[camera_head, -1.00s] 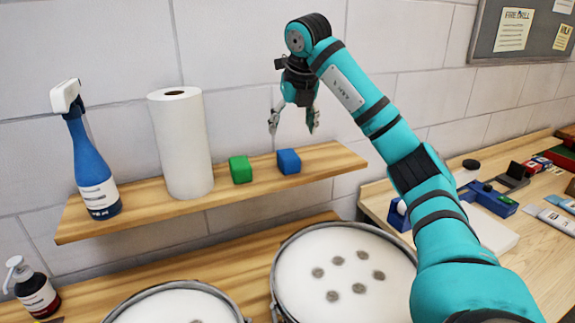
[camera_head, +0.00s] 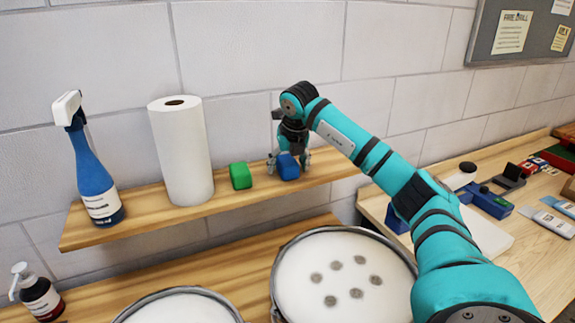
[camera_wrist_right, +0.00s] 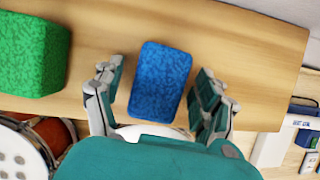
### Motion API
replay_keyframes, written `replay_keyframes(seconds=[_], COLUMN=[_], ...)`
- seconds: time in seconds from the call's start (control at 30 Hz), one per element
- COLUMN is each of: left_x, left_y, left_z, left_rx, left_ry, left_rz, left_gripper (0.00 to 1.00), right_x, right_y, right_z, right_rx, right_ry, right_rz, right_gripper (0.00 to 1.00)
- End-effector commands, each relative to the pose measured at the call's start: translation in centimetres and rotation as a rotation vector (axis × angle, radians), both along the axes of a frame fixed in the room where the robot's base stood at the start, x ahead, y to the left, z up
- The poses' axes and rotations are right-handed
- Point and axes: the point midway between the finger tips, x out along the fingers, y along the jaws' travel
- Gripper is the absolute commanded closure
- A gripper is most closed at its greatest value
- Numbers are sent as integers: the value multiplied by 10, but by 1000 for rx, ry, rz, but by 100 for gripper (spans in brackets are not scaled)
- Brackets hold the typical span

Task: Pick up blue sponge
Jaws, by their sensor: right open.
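The blue sponge (camera_head: 288,167) is a small block on the wooden wall shelf. It also shows in the right wrist view (camera_wrist_right: 160,82), lying between the two open fingers. My right gripper (camera_head: 288,164) is lowered over the sponge, with one finger on each side of it. In the right wrist view the right gripper (camera_wrist_right: 157,105) shows a small gap to the sponge on each side. My left gripper is in no view.
A green sponge (camera_head: 240,176) sits on the shelf (camera_head: 140,221) just left of the blue one. A paper towel roll (camera_head: 181,150) and a blue spray bottle (camera_head: 96,180) stand further left. A round drum (camera_head: 342,285) lies below the shelf.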

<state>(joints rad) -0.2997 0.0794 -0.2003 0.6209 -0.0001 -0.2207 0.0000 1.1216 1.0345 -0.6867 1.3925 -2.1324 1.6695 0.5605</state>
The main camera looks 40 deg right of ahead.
Motion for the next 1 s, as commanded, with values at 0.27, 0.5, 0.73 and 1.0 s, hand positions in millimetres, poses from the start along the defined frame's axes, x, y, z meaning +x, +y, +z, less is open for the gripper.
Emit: replay_keyframes(seconds=[0.27,0.5,0.73,1.0], left_x=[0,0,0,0], left_y=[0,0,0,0], left_z=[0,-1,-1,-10], left_rx=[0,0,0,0], left_ry=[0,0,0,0], left_rz=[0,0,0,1], left_gripper=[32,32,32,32], right_x=[0,0,0,1], right_y=[0,1,0,1], right_z=[0,0,1,17], right_rx=[1,1,1,2], right_ry=[0,0,0,-5], right_rz=[0,0,0,2], right_gripper=[47,73,73,73])
